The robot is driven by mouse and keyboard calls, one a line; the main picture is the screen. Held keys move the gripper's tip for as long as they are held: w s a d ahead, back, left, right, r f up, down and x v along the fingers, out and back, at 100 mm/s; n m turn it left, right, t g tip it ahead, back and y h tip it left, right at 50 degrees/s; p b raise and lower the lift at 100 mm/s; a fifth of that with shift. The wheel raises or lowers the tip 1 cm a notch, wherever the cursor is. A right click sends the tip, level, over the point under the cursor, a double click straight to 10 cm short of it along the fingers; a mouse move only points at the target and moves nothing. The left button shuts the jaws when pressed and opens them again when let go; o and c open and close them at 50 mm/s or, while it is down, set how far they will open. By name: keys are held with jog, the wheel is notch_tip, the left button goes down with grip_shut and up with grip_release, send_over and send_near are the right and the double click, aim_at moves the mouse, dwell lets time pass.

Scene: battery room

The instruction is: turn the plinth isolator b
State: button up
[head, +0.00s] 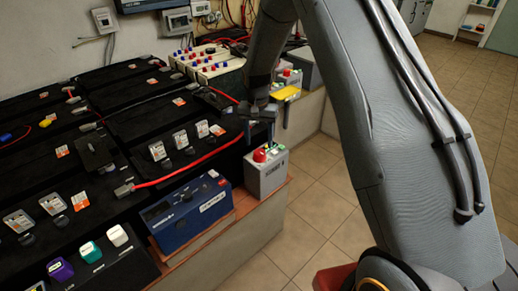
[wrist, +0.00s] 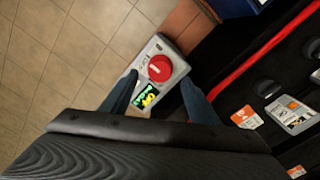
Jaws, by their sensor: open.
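A small grey isolator box (head: 267,178) with a round red knob (head: 260,155) and green parts on top stands on the low ledge at the bench end. In the wrist view the red knob (wrist: 159,68) sits on the pale box top (wrist: 152,47), beside a green and yellow label or marking. I cannot read a letter on it. My gripper (head: 260,126) is above the box, pointing down, open and empty. In the wrist view my gripper's fingers (wrist: 160,92) are spread to either side of the box, with the knob between and beyond them. No contact shows.
A blue case (head: 192,212) stands left of the box on the ledge. Black battery tops (head: 130,125) with a red cable (head: 185,175) lie to the left. A similar unit with a red knob (head: 287,72) and a yellow item (head: 286,93) are behind. The tiled floor (head: 305,210) at right is clear.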

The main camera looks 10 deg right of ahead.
aim_at(259, 152)
jog(key=shift+r, duration=1.35)
jog(key=shift+s+r, duration=0.1)
jog(key=shift+r, duration=0.05)
jog(key=s+d+r+n, duration=0.1)
jog(key=s+d+r, duration=0.1)
jog(key=s, duration=0.8)
jog(key=s+d+r+n, duration=0.2)
jog(key=s+r, duration=0.3)
jog(key=s, duration=0.6)
jog(key=s+d+r+n, duration=0.1)
jog(key=s+r, duration=0.3)
jog(key=s, duration=0.6)
jog(key=shift+s+d+n+t, duration=0.3)
jog(key=shift+s+d+n, duration=0.1)
jog(key=shift+d, duration=0.1)
